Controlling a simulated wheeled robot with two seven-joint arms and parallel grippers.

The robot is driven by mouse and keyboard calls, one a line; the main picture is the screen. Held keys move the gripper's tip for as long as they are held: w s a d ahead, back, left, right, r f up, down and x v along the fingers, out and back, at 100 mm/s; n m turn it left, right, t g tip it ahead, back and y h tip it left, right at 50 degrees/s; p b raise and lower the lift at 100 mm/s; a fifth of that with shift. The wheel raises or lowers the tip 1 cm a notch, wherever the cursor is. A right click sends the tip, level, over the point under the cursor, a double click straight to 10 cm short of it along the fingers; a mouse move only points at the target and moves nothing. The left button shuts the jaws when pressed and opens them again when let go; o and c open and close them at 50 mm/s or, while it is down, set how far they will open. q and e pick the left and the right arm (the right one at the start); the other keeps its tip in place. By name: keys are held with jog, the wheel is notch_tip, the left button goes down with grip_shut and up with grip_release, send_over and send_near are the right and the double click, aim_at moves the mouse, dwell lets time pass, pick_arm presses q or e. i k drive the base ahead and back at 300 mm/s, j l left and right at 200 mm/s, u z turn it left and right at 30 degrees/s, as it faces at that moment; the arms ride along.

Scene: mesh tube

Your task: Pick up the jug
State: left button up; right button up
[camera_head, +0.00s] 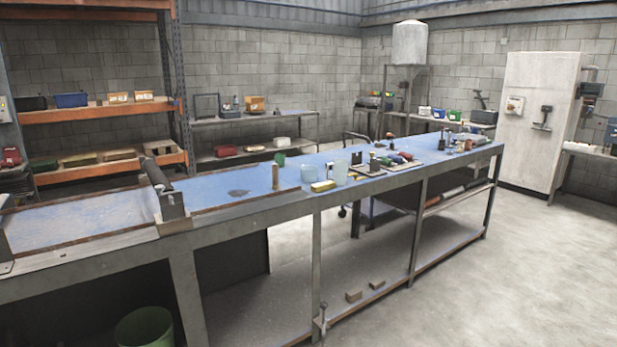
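No gripper or arm of mine shows in the head view. Two pale translucent vessels stand near the front edge of the long blue-topped bench (225,187). The shorter, bluish one (309,173) is on the left, and the taller, whitish one (341,172) is just to its right. Either may be the jug; they are too small for me to make out a handle or spout. A yellow block (323,186) lies in front of them. A small green cup (280,160) stands behind them to the left.
A wooden post (275,176) and a roller on a metal bracket (172,205) stand on the bench to the left. Tools and small parts (390,160) crowd its right half. A green bin (145,328) sits below. The floor (530,260) at right is clear.

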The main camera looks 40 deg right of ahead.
aim_at(341, 166)
jog(key=z, duration=1.3)
jog(key=i+l+u, duration=0.1)
jog(key=u, duration=0.25)
jog(key=i+l+u, duration=0.2)
jog(key=u, duration=0.15)
jog(key=i+l+u, duration=0.2)
jog(key=i+l, duration=0.2)
jog(key=l, duration=0.25)
jog(key=i+l+u, duration=0.2)
jog(key=i+l, duration=0.2)
jog(key=l, duration=0.25)
jog(key=i+l+u, duration=0.1)
jog(key=l, duration=0.3)
jog(key=i+l, duration=0.2)
jog(key=l, duration=0.15)
jog(key=u, duration=0.05)
